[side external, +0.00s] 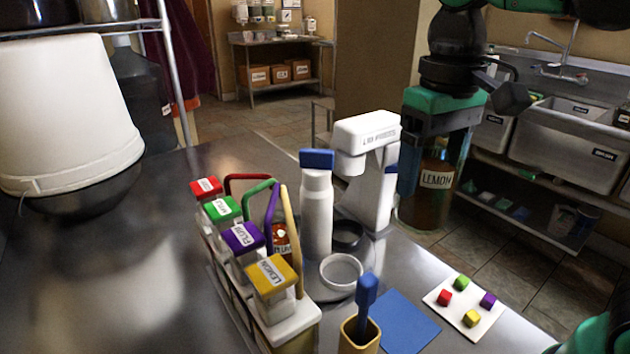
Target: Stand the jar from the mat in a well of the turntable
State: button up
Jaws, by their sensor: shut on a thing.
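My gripper (434,162) hangs at the upper right, with its jaws around an amber jar (436,205) labelled LEMON. The jar is upright and raised, to the right of the white press. The blue mat (402,318) lies bare at the front right. What looks like the turntable, partly hidden, is at the foot of the press and shows a pale ring-shaped well (341,284) and a dark ring (347,246) behind it. Another amber jar (281,250) stands to the left, partly hidden by coloured handles.
The white press (368,133) and a white bottle (317,210) with a blue cap stand near the rings. A rack (302,322) of labelled containers is left. A blue-handled tool (366,295) stands in a yellow cup. A white card (478,322) holds several coloured cubes. A large white bucket (65,115) is far left.

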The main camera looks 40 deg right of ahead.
jog(key=shift+w+a+f, duration=0.25)
jog(key=shift+w+f, duration=1.6)
jog(key=shift+f, duration=0.8)
jog(key=shift+w+a+f, duration=0.25)
jog(key=shift+w+f, duration=1.55)
jog(key=shift+f, duration=0.9)
jog(key=shift+w+a+f, duration=0.25)
jog(key=shift+w+f, duration=1.6)
jog(key=shift+f, duration=0.8)
jog(key=shift+f, duration=1)
jog(key=o, duration=1.5)
jog(key=shift+r, duration=4.05)
